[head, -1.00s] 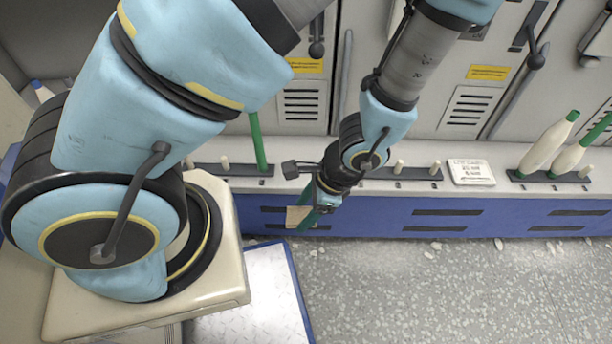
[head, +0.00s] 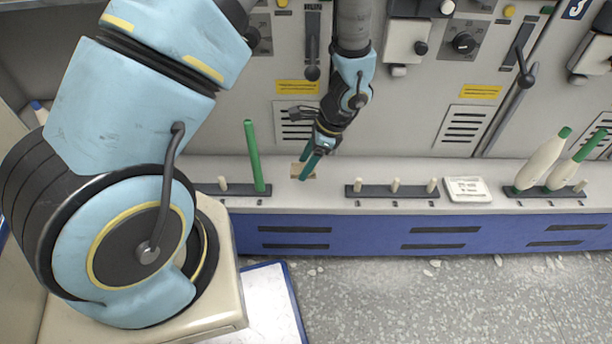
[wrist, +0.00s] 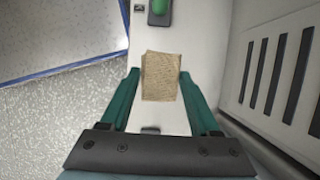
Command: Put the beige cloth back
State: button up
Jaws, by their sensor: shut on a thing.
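The beige cloth (head: 298,169) is a small flat piece, held between the green fingers of my gripper (head: 308,168). In the head view it shows over the light ledge, between the left and middle peg racks. In the wrist view the cloth (wrist: 161,78) lies between the two fingertips (wrist: 160,74), with the pale ledge behind it. My gripper is shut on it. I cannot tell whether the cloth touches the ledge.
The left rack (head: 235,190) has a short peg and a tall green rod (head: 253,155) close to my gripper. The middle rack (head: 390,192) has three short pegs. A white label plate (head: 466,189) and a rack with pale bobbins (head: 542,165) stand right. Grey cabinets with levers rise behind.

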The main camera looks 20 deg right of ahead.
aim_at(301, 186)
jog(key=f, duration=0.2)
jog(key=w+f+b, duration=0.1)
jog(key=f, duration=0.4)
jog(key=shift+w+d, duration=0.15)
jog(key=shift+d, duration=0.05)
jog(key=o, duration=1.2)
jog(key=p+v, duration=0.1)
jog(key=v, duration=1.1)
